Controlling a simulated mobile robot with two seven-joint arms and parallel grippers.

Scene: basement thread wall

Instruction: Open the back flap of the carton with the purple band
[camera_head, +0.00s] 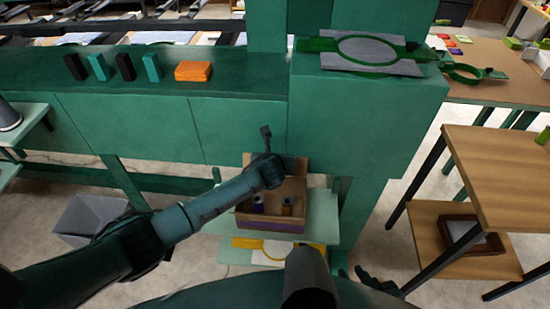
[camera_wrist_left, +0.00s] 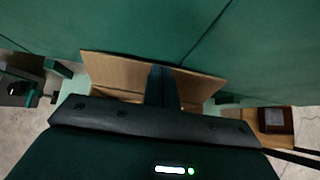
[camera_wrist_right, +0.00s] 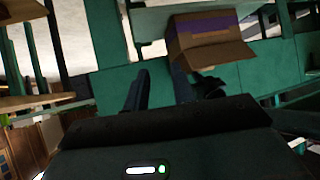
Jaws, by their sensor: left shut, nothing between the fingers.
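The carton with the purple band (camera_head: 270,228) stands on a pale green shelf below the green counter. Its top is open in the middle, and a purple spool (camera_head: 258,205) and a yellowish spool (camera_head: 287,207) show inside. A back flap (camera_head: 296,165) stands raised near the green panel, partly hidden by my left gripper (camera_head: 265,131), which is shut and empty at the carton's back. In the left wrist view cardboard (camera_wrist_left: 112,70) shows on both sides of the closed fingers. My right gripper (camera_head: 368,281) is open and empty in front; the carton also shows in the right wrist view (camera_wrist_right: 205,28).
The green counter (camera_head: 240,85) above holds an orange block (camera_head: 193,71) and several dark and teal blocks. A grey bin (camera_head: 90,218) stands on the floor at left. A yellow frame (camera_head: 258,245) lies below the carton. A wooden table (camera_head: 500,160) is at right.

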